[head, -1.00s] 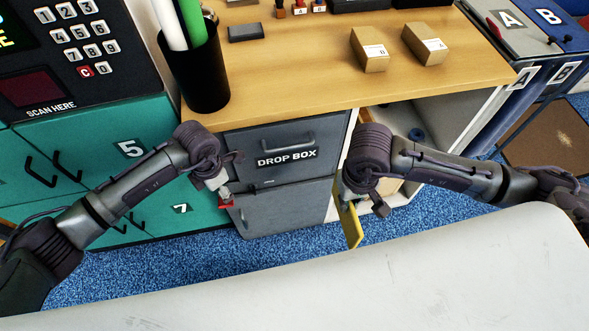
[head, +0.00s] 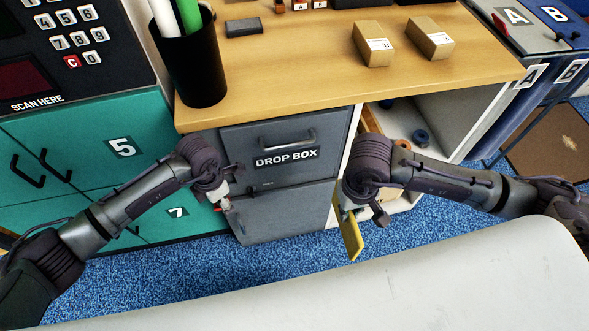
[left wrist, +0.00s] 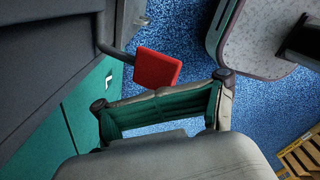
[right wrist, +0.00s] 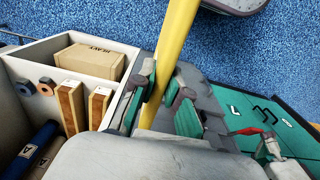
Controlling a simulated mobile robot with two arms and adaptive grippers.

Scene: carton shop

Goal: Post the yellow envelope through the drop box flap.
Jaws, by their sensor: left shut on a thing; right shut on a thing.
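The yellow envelope (head: 350,235) hangs edge-on and tilted below my right gripper (head: 350,206), which is shut on it. In the right wrist view the envelope (right wrist: 176,45) runs between the fingers (right wrist: 158,98). The grey drop box (head: 250,172) is under the counter, left of the envelope and apart from it. My left gripper (head: 224,202) is at the box's lower left front, shut on a red-ended lever. The lever's red plate (left wrist: 157,68) shows in the left wrist view; the finger contact is unclear. I cannot tell how far the flap is open.
The wooden counter (head: 290,80) overhangs the box, with a black pen cup (head: 203,75) and small cartons (head: 372,44). Teal lockers (head: 60,150) stand left. An open shelf (head: 455,125) is right. A pale surface (head: 330,285) lies in front.

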